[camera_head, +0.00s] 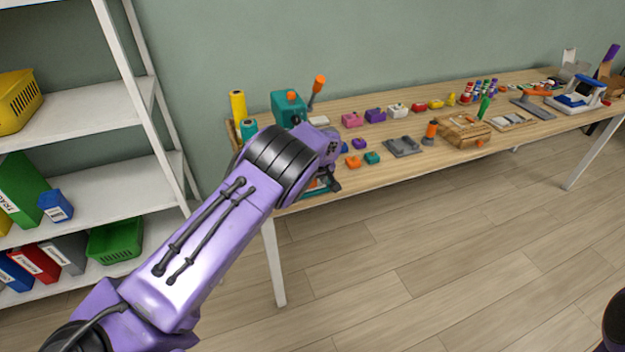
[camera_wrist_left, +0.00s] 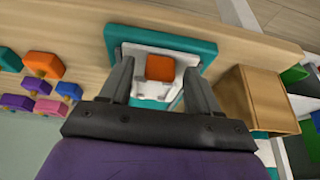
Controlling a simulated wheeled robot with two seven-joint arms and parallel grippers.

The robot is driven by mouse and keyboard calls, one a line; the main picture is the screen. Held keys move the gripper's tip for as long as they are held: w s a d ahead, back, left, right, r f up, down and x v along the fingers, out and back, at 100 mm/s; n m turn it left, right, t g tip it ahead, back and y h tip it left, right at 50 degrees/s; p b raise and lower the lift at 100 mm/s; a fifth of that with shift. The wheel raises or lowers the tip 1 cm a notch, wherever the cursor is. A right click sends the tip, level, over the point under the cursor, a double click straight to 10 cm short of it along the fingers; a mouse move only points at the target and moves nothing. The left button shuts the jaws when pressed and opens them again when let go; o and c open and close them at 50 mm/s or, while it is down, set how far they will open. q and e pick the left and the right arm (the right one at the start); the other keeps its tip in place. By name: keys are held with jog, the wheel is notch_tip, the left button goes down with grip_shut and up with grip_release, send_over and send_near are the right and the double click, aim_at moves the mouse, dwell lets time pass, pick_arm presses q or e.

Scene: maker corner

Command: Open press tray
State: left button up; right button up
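A teal press (camera_head: 287,106) with an orange-tipped lever (camera_head: 318,84) stands at the left end of the wooden table. A teal-edged tray (camera_wrist_left: 185,47) with a white inside shows in the left wrist view, close to the table's edge. An orange block (camera_wrist_left: 160,67) sits at its middle. My left gripper (camera_wrist_left: 160,85) is open. Its two fingers stand on either side of the orange block, with a gap on each side. In the head view the left gripper (camera_head: 332,184) is low at the table's front left, partly hidden by my wrist. My right gripper is not in view.
A wooden box (camera_wrist_left: 250,95) stands close beside the tray in the wrist view. Several coloured small stamps (camera_wrist_left: 42,62) lie on the other side. A grey fixture (camera_head: 404,147) and wooden box (camera_head: 464,131) stand further right. White shelves (camera_head: 85,115) are at the left.

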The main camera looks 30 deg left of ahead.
pick_arm(q)
jog(key=b+v, duration=0.1)
jog(key=v, duration=0.9)
jog(key=shift+r, duration=0.25)
jog(key=s+f+m+h, duration=0.1)
jog(key=s+f, duration=0.9)
jog(key=f, duration=0.3)
jog(key=s+f+m, duration=0.1)
jog(key=s+f, duration=0.9)
jog(key=f, duration=0.3)
jog(key=s+d+m+y, duration=0.1)
jog(key=s, duration=2.2)
jog(key=shift+s+f, duration=0.35)
